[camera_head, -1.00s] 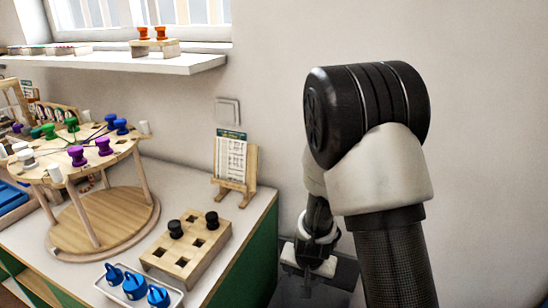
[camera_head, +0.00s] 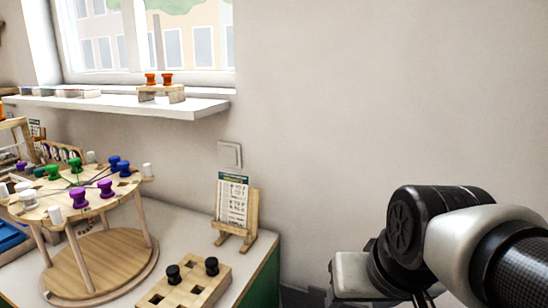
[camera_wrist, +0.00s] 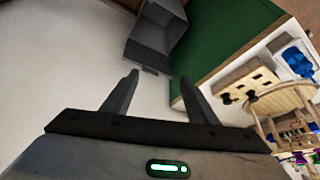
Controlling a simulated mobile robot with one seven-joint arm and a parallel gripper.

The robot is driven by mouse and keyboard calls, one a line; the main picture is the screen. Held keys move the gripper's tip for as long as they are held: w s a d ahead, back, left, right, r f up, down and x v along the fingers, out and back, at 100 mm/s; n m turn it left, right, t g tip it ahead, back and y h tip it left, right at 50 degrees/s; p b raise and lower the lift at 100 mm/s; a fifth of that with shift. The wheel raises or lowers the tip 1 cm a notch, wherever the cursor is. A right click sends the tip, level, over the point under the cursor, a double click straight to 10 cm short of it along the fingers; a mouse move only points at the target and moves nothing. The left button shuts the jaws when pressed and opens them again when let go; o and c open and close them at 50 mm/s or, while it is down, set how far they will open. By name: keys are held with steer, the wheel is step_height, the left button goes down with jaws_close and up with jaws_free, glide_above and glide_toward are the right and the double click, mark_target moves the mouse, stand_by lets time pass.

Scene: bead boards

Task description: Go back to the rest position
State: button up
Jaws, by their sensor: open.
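My gripper shows in the wrist view (camera_wrist: 160,100) with its two dark fingers apart and nothing between them. It hangs beside the green side panel of the cabinet (camera_wrist: 225,35), clear of the things on top. In the head view my folded arm is at the lower right, in front of the bare wall. The gripper's fingers cannot be made out there.
The cabinet top holds a wooden block with black pegs (camera_head: 185,282), a card on a stand (camera_head: 236,212) and a round wooden board with coloured pegs (camera_head: 85,195). A white shelf (camera_head: 150,105) is above. A grey bin (camera_wrist: 155,35) stands beside the cabinet.

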step_height(320, 180, up, 24)
steer(key=s+d+p, duration=0.1)
steer(key=s+p, duration=0.2)
steer(key=p, duration=1.9)
steer(key=shift+p, duration=0.4)
steer(key=shift+f, duration=0.1)
steer(key=shift+c, duration=0.4)
